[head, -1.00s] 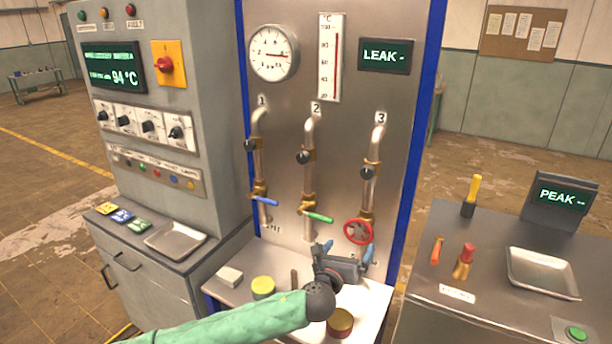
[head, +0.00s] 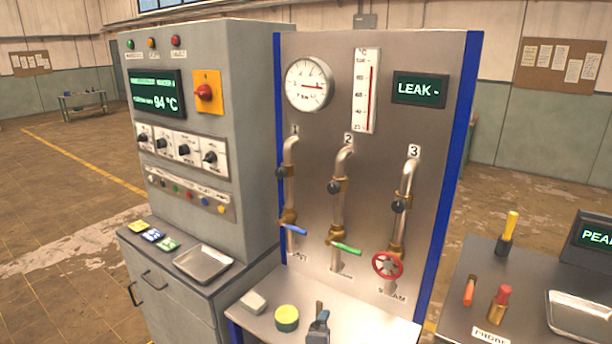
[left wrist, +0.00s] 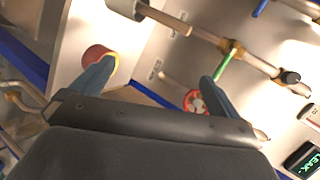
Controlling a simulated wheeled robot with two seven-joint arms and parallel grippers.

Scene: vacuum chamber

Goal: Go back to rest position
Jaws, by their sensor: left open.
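My left gripper (head: 319,328) shows only as a small dark and blue part at the bottom edge of the head view, over the front shelf; its arm is out of frame. In the left wrist view its two blue fingers are spread wide apart (left wrist: 155,88) with nothing between them. The red handwheel (left wrist: 195,100) appears beyond the right finger, and a red-brown round piece with a yellow rim (left wrist: 97,54) beyond the left finger. The handwheel is also in the head view (head: 387,265) on pipe 3. My right gripper is in neither view.
The shelf (head: 375,322) holds a yellow-topped tin (head: 287,318) and a pale block (head: 253,302). Blue (head: 293,229) and green (head: 346,248) levers stick out from the pipes. A grey cabinet with a metal tray (head: 203,263) stands left; a tool bench (head: 463,300) stands right.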

